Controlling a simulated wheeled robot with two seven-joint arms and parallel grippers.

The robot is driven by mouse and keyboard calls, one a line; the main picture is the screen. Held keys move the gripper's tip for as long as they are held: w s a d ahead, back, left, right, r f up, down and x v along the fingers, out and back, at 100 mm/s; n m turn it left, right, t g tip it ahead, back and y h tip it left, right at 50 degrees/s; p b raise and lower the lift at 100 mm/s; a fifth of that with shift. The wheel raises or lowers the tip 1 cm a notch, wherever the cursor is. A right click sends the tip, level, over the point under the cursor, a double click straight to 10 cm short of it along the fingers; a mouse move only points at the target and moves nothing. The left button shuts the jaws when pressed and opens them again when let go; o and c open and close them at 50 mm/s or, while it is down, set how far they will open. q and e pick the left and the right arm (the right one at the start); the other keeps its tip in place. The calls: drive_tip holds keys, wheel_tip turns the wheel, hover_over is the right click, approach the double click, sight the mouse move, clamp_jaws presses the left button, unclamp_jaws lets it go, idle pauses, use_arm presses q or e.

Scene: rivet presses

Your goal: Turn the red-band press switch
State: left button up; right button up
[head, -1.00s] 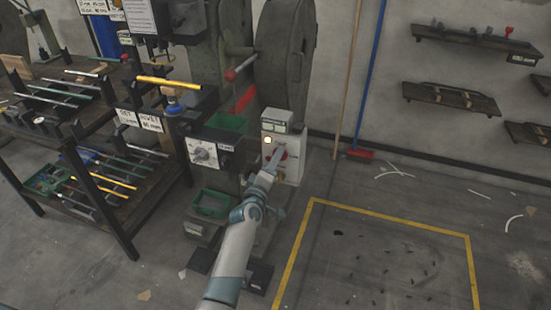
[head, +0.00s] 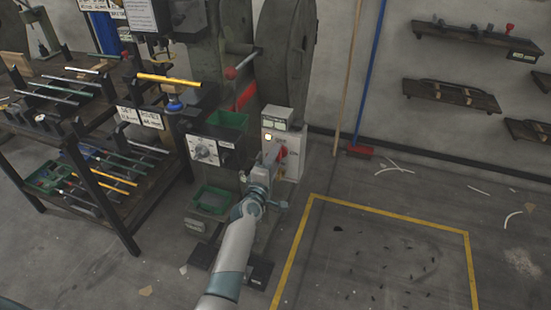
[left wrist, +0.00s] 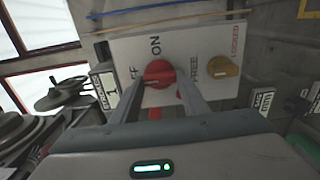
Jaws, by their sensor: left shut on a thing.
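The red-band press (head: 287,60) is a large dark machine with a red band (head: 245,97) on it. Its white switch panel (head: 295,146) faces me at the press's lower right. The red rotary switch (left wrist: 158,73) sits on this panel, with OFF to its left and ON above it in the left wrist view; it also shows in the head view (head: 281,153). My left gripper (head: 272,157) is at the panel, its fingers on either side of the red knob and shut on it. The knob's exact pointing direction is hard to tell. My right gripper is out of view.
A yellow knob (left wrist: 223,67) marked FREE and LOCKED is on the same panel, to the right. A grey dial box (head: 203,151) and green trays (head: 212,200) stand left. A tool rack (head: 130,240) is further left. The yellow-marked floor (head: 390,260) at right is mostly clear.

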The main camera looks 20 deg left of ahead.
use_arm(q)
drive_tip(key=o, duration=1.1)
drive_tip(key=shift+c, duration=0.2)
drive_tip(key=shift+s, duration=0.1)
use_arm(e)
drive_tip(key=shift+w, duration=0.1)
use_arm(q)
drive_tip(key=s, duration=1.7)
drive_tip(key=shift+a, duration=0.3)
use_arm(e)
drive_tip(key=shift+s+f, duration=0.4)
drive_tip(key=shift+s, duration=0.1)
use_arm(q)
drive_tip(key=shift+s, duration=0.1)
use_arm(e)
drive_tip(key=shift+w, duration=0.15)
